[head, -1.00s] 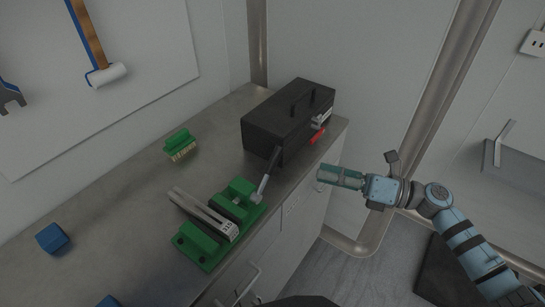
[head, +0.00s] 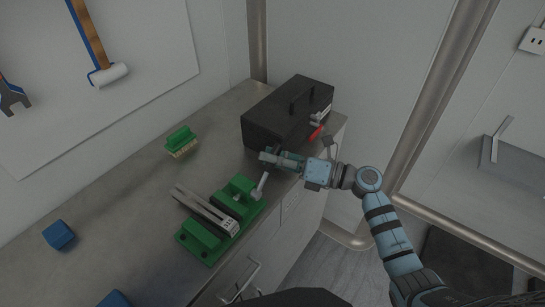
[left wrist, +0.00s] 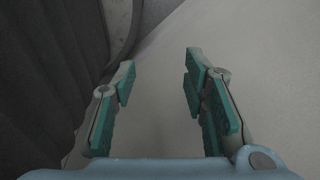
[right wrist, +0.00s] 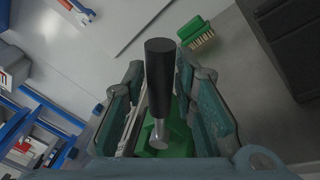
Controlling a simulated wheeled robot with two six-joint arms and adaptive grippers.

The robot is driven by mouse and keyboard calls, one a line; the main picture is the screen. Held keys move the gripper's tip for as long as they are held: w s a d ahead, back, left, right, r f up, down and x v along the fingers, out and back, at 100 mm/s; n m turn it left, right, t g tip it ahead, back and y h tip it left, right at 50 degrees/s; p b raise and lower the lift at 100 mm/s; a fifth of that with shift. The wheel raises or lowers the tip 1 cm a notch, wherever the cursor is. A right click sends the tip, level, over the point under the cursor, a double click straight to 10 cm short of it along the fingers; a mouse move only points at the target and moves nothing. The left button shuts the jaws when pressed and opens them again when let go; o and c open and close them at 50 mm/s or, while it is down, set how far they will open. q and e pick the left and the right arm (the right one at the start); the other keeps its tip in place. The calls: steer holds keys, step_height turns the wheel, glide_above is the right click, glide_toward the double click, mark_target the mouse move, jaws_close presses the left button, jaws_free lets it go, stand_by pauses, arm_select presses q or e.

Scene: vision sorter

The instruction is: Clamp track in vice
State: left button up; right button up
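A green vice (head: 194,238) sits at the bench's front edge, with the grey track (head: 206,209) lying between its jaws. The vice's lever has a metal rod (head: 261,186) and a black grip (right wrist: 160,80). My right gripper (head: 268,157) is at the top of the lever and partly hides the grip in the head view. In the right wrist view its fingers are open on either side of the grip, with gaps showing. My left gripper (left wrist: 160,85) is open and empty in the left wrist view, and is not in the head view.
A black toolbox (head: 285,114) stands just behind the right gripper, with a red-handled item (head: 316,132) at its side. A green brush (head: 181,143) and blue blocks (head: 58,235) lie on the bench (head: 120,190). The bench between them is clear.

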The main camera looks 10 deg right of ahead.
jaws_close()
arm_select(q)
steer(key=shift+r, duration=0.1)
